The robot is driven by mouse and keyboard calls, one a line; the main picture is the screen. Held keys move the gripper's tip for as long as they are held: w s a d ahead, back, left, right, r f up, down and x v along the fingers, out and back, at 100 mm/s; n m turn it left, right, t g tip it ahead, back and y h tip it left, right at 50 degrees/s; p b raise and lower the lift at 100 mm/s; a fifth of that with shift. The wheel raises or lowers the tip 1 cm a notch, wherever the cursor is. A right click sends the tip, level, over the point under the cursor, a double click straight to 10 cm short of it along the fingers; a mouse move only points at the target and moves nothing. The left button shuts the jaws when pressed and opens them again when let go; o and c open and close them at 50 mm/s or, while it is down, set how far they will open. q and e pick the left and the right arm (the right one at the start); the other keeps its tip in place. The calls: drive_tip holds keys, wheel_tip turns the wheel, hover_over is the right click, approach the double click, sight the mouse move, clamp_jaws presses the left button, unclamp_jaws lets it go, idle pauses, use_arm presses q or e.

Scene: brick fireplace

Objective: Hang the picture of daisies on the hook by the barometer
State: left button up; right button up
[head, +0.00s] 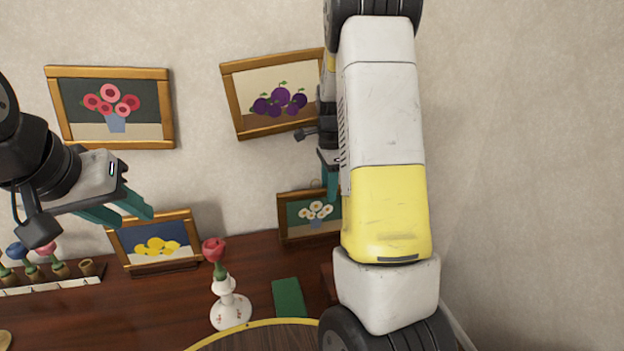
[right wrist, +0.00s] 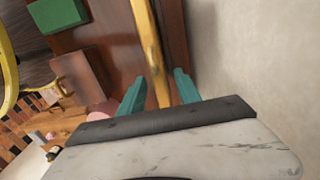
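The picture of daisies (head: 291,232), white flowers on green in a gold frame, stands low against the wall at the back of the wooden top. My right gripper (head: 331,186) is at its upper right in the head view, largely hidden by my arm. In the right wrist view my right gripper (right wrist: 160,75) is open, its teal fingers on either side of the gold frame edge (right wrist: 150,50), with gaps visible. My left gripper (head: 128,212) is open and empty, in front of the lemon picture (head: 155,246). I cannot make out the barometer or the hook.
A flower picture (head: 112,103) and a plum picture (head: 250,99) hang on the wall, the plum one tilted. A white vase with a red rose (head: 230,308), a green book-like block (head: 288,298) and a flower rack (head: 50,284) stand on the wooden top (head: 130,312).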

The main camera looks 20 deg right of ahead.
wheel_tip(320, 180, up, 8)
drive_tip(key=shift+w+d+f, duration=0.1)
drive_tip(key=shift+f, duration=0.1)
drive_tip(key=s+a+r+n+t, duration=0.2)
drive_tip(key=s+a+r+n, duration=0.1)
drive_tip(key=s+n, duration=0.3)
drive_tip(key=s+a+r+n+t+y, duration=0.1)
drive_tip(key=s+a+r+n, duration=0.3)
drive_tip(key=s, duration=0.6)
drive_tip(key=s+a+r+n+t+y, duration=0.1)
drive_tip(key=s+a+r+n+t, duration=0.2)
drive_tip(key=s+a+n, duration=0.3)
drive_tip(key=s+n, duration=0.2)
drive_tip(key=n, duration=0.1)
drive_tip(key=shift+r, duration=0.25)
drive_tip(key=shift+o, duration=0.4)
drive_tip(key=shift+s+a, duration=0.1)
